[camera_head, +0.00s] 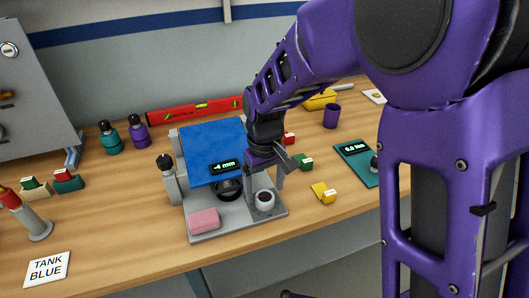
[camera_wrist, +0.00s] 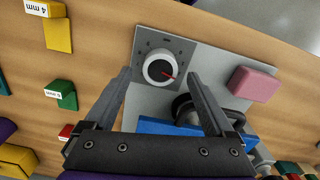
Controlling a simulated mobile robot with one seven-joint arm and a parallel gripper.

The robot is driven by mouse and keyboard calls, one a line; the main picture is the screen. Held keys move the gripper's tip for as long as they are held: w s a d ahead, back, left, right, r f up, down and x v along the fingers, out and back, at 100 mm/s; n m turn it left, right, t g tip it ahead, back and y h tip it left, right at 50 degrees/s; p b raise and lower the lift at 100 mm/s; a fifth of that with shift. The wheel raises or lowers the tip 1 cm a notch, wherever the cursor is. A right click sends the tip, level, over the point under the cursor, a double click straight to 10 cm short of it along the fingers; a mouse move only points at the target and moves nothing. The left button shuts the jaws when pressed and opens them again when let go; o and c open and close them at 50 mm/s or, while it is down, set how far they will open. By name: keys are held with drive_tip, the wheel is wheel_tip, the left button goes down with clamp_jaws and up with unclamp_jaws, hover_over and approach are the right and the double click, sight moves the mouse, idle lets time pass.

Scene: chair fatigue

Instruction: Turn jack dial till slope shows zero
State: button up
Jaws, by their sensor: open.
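The jack dial (camera_head: 264,200) is a round white knob with a dark top, at the front right corner of a grey base plate. In the wrist view the dial (camera_wrist: 160,69) has a red pointer aimed to the right and slightly down, with tick marks around it. The slope display (camera_head: 224,167) reads about -4 mm on the front edge of the blue seat (camera_head: 212,140). My gripper (camera_head: 281,163) is open above and behind the dial. In the wrist view the open fingers (camera_wrist: 158,76) lie either side of the dial, apparently without touching it.
A pink block (camera_head: 204,219) lies on the plate left of the dial. Yellow (camera_head: 323,193) and green (camera_head: 303,162) tagged blocks stand to the right. A torque display (camera_head: 352,149) reads 0.0 Nm. A red level (camera_head: 195,109) lies behind the seat.

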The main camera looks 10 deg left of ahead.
sight(265, 195)
wheel_tip(265, 195, up, 15)
drive_tip(key=shift+f+p, duration=0.2)
drive_tip(key=shift+p, duration=0.25)
drive_tip(key=shift+w, duration=0.1)
